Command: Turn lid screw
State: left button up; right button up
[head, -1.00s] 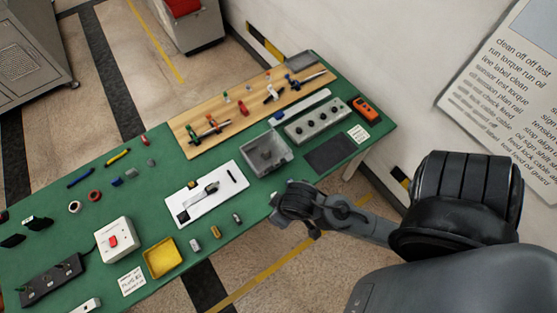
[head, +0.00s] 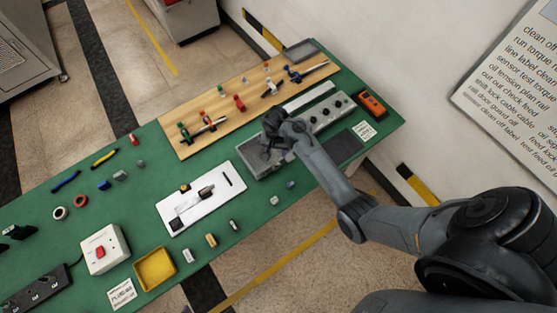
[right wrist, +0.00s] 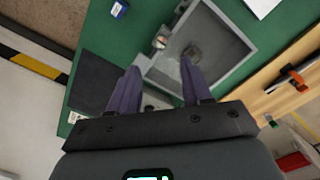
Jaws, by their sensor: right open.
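A grey open-topped box (head: 257,169) stands on the green table, partly hidden by my right arm in the head view. In the right wrist view the box (right wrist: 222,25) shows its inside, with a small dark part (right wrist: 192,52) on its floor. A small metallic piece (right wrist: 160,42) sits at the box's rim; I cannot tell whether it is the lid screw. My right gripper (right wrist: 161,72) is open, its two purple-grey fingers apart with nothing held between them. In the head view the right gripper (head: 272,145) is over the box. My left gripper is not in view.
A wooden board (head: 220,121) with several tools lies behind the box. A grey panel with knobs (head: 328,115) and an orange device (head: 370,103) are to the right. A white plate (head: 220,190) lies to the left. A dark mat (head: 347,148) is at the front right.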

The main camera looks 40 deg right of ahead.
aim_at(276, 163)
notch_tip(276, 163, down, 10)
jog(key=shift+w+f+b, duration=0.1)
jog(key=shift+b, duration=0.5)
grip_shut()
